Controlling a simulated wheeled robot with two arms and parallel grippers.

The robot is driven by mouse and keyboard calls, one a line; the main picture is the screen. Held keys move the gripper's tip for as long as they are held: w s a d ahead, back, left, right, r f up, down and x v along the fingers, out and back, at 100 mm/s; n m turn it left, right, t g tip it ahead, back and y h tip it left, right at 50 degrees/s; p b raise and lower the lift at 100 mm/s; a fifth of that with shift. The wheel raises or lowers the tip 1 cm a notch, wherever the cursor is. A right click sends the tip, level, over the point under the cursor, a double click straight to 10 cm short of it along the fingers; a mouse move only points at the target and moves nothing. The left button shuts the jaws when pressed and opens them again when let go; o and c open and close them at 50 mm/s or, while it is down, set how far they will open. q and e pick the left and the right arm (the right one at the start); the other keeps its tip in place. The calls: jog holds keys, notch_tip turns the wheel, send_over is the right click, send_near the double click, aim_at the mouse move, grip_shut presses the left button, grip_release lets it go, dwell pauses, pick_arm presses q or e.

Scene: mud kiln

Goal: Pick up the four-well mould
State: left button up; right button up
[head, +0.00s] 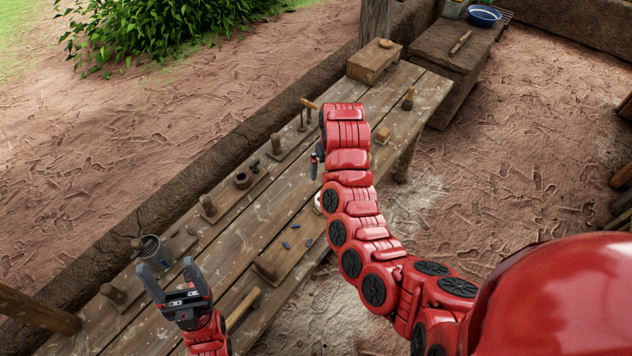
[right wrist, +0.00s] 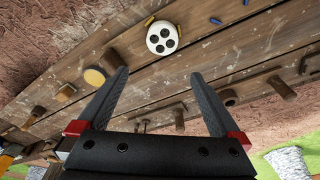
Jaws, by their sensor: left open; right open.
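The four-well mould (right wrist: 162,38) is a round white disc with several dark wells, lying on the wooden bench in the right wrist view. In the head view only a white sliver of it (head: 318,203) shows beside my right arm, which hides the rest. My right gripper (right wrist: 158,76) is open and empty, with the mould beyond its fingertips and apart from them. In the head view that gripper (head: 315,164) is mostly hidden behind its arm. My left gripper (head: 166,267) is open and empty over the near left part of the bench.
The bench (head: 228,237) carries several wooden stamps and blocks, such as one with an upright handle (head: 208,206). Small blue pieces (head: 285,245) lie near the mould. A metal bucket (head: 152,252) stands near my left gripper. A wooden box (head: 373,62) sits at the far end.

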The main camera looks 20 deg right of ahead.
aim_at(312, 217)
jog(key=f+b, duration=0.6)
jog(key=f, duration=0.1)
jog(key=shift+a, duration=0.25)
jog(key=f, duration=0.3)
jog(key=shift+w, duration=0.3)
jog(key=shift+s+f+p, duration=0.1)
jog(key=shift+f+p, duration=0.25)
jog(key=shift+f, duration=0.15)
jog(key=shift+f+p, duration=0.4)
jog(key=shift+p, duration=0.15)
jog(key=f, duration=0.1)
jog(key=f+p, duration=0.1)
jog(key=shift+w+d+f+p, duration=0.1)
jog(key=shift+w+f+p, duration=0.2)
jog(key=shift+f, duration=0.95)
